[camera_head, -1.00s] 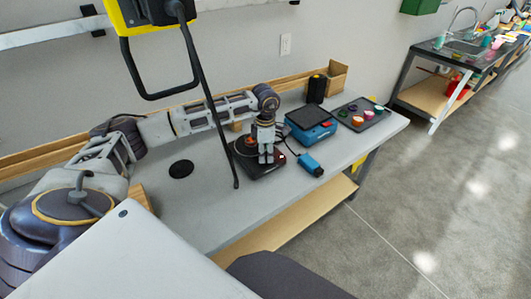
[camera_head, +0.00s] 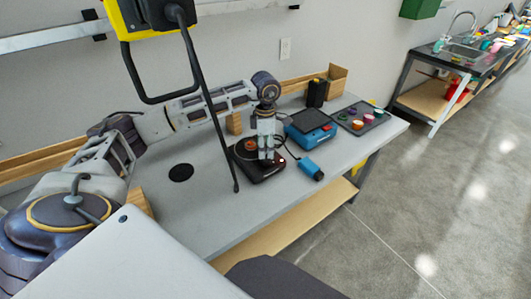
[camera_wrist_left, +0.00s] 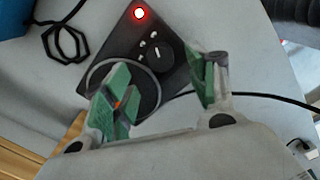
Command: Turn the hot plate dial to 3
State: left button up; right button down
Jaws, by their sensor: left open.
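The black hot plate (camera_head: 256,173) sits on the grey workbench, with an orange-brown round thing on its top. My left gripper (camera_head: 266,156) points down over its right part, open and empty. In the left wrist view the hot plate (camera_wrist_left: 180,67) shows a lit red light (camera_wrist_left: 139,13) and a dark dial (camera_wrist_left: 157,50) with a light mark; its setting cannot be read. The green fingertips of my left gripper (camera_wrist_left: 163,88) are spread apart, below the dial in that picture. Contact with the dial cannot be seen. My right gripper is not in view.
A blue device (camera_head: 312,126) stands right of the hot plate, with a blue block (camera_head: 311,168) in front. A dark tray (camera_head: 378,119) with small coloured things lies farther right. A black box (camera_head: 316,93) stands behind. The bench's left part is mostly clear.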

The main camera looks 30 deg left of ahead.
aim_at(266, 158)
pick_arm(q)
notch_tip(266, 158, up, 7)
dwell(0.4)
jog(key=shift+f, duration=0.1)
dwell(0.5)
